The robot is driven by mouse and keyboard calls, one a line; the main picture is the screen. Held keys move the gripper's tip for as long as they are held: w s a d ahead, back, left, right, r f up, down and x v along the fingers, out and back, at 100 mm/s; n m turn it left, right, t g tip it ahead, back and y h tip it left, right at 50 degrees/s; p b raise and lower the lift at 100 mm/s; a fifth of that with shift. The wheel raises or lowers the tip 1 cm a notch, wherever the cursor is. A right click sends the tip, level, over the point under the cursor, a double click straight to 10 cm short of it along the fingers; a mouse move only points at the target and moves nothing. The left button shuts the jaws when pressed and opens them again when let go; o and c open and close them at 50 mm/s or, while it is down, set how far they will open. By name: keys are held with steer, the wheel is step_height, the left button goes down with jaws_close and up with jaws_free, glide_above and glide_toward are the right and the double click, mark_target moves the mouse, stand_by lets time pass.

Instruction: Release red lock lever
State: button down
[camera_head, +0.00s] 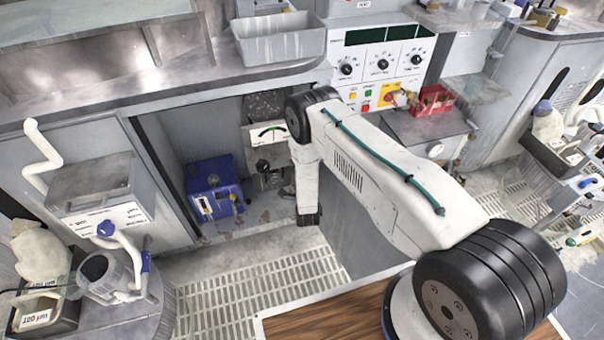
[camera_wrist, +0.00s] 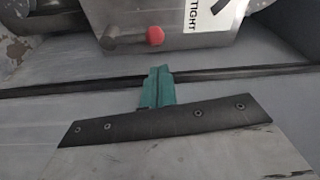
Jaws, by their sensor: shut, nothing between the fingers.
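The red lock lever shows in the wrist view as a round red knob (camera_wrist: 155,36) on a short grey metal bar, in front of a grey metal housing. A white label reading "TIGHT" (camera_wrist: 196,18) is on the housing to the right of the knob. My gripper (camera_wrist: 158,70) shows teal fingers close together, shut and empty. Its tips point up the picture toward the knob, below it with a visible gap. In the head view my arm hangs down in front of the cabinet opening. I cannot make out the red knob or my fingers there.
A blue box (camera_head: 213,190) stands in the cabinet opening left of my arm. A control panel (camera_head: 380,65) with dials is above, with a red box (camera_head: 435,99) to its right. A grey machine (camera_head: 105,195) stands at left. The grated floor (camera_head: 260,290) is clear.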

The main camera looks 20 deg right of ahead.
steer(key=x, duration=0.5)
steer(key=shift+w, duration=0.1)
